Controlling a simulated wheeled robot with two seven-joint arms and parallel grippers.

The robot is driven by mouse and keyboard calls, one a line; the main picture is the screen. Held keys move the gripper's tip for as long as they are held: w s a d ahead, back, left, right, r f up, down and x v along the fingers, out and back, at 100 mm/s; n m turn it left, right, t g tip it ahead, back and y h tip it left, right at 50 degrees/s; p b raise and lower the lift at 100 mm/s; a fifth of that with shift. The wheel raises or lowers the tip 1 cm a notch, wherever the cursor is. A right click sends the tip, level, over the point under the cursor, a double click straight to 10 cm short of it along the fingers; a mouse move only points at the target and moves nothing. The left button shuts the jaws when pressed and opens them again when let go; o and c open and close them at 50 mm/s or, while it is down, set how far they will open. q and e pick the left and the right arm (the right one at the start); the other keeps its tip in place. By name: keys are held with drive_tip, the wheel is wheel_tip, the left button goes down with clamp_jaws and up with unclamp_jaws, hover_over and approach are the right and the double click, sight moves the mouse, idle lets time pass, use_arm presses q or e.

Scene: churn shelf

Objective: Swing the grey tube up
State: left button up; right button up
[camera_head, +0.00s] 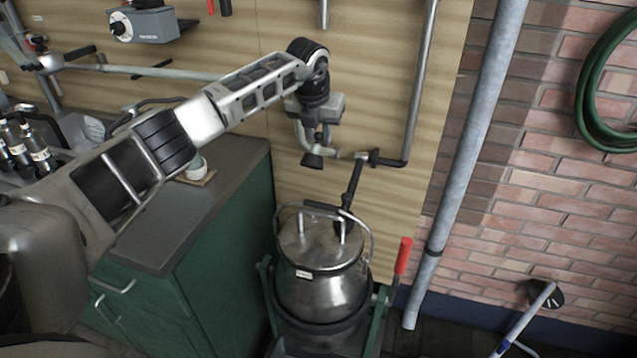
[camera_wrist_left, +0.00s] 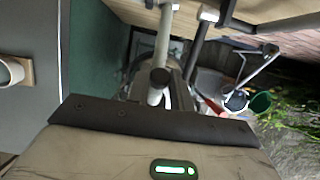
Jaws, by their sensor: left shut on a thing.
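In the left wrist view the pale grey tube (camera_wrist_left: 163,42) runs down from the top edge to the dark fingers of my left gripper (camera_wrist_left: 162,88). The fingers hide part of the tube. A metal churn (camera_head: 318,292) stands below, with a raised handle. A black spout (camera_head: 353,184) slants down from the joint towards the churn. My right gripper is not in view.
A green cabinet (camera_head: 222,262) with a grey top stands left of the churn. A red-handled lever (camera_head: 403,256) stands at its right. A large grey pipe (camera_head: 467,165) runs down the wall, and a green hose (camera_head: 588,105) hangs on the bricks.

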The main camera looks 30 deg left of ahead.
use_arm(q)
drive_tip(key=shift+w+a+r+p, duration=0.25)
drive_tip(key=shift+w+r+p, duration=0.2)
drive_tip(key=shift+w+r, duration=0.55)
drive_tip(key=shift+w, duration=0.25)
drive_tip(key=shift+r, duration=0.1)
drive_tip(key=shift+w+a+r, duration=0.2)
drive_tip(key=shift+w+r, duration=0.2)
drive_tip(key=shift+w, duration=0.35)
drive_tip(key=shift+w+a+r, duration=0.15)
drive_tip(key=shift+w+r, duration=0.2)
drive_tip(key=shift+w, duration=0.35)
